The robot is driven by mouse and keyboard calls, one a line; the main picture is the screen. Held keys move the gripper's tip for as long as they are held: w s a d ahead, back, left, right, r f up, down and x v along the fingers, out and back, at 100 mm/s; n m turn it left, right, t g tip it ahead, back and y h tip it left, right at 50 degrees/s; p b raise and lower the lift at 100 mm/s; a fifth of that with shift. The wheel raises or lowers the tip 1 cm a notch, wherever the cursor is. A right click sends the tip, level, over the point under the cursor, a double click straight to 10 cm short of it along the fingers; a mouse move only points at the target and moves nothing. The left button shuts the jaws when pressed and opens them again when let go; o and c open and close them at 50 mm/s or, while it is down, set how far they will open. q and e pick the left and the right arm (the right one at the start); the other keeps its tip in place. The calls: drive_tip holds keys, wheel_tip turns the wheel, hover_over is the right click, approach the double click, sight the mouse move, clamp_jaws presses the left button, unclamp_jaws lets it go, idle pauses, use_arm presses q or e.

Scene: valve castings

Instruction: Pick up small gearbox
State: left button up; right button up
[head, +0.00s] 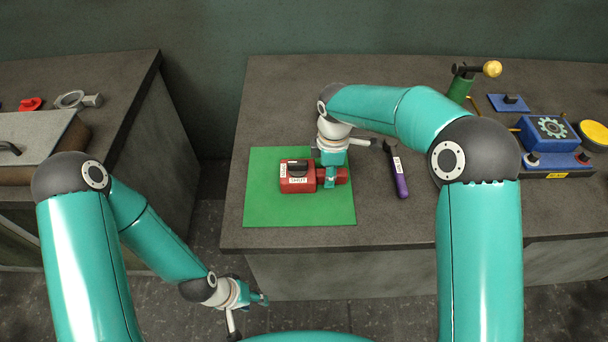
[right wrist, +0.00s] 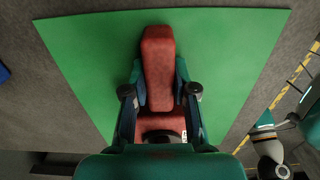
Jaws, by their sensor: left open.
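A red casting (head: 298,177) with a black top part and white labels lies on a green mat (head: 258,215). In the right wrist view the red casting (right wrist: 158,65) runs up the middle. I cannot tell whether this is the small gearbox. My right gripper (head: 331,175) points down over its right part, one finger on each side; whether the fingers press on it is unclear. A blue box (head: 548,130) with a gear emblem stands at the far right of the bench. My left gripper (head: 262,299) is open and empty, low in front of the bench.
A purple-handled tool (head: 400,180) lies right of the mat. A green post (head: 460,88) with a yellow knob, a blue plate (head: 508,103) and a yellow round part (head: 594,134) stand further right. A left bench holds a metal part (head: 75,100) and a red part (head: 30,104).

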clamp_jaws()
drive_tip(key=shift+w+r, duration=0.1)
drive_tip(key=shift+r, duration=0.1)
drive_tip(key=shift+r, duration=0.7)
wheel_tip(320, 180, up, 18)
drive_tip(key=shift+r, duration=0.2)
drive_tip(key=shift+f+b, duration=4.5)
drive_tip(key=shift+f, duration=2.95)
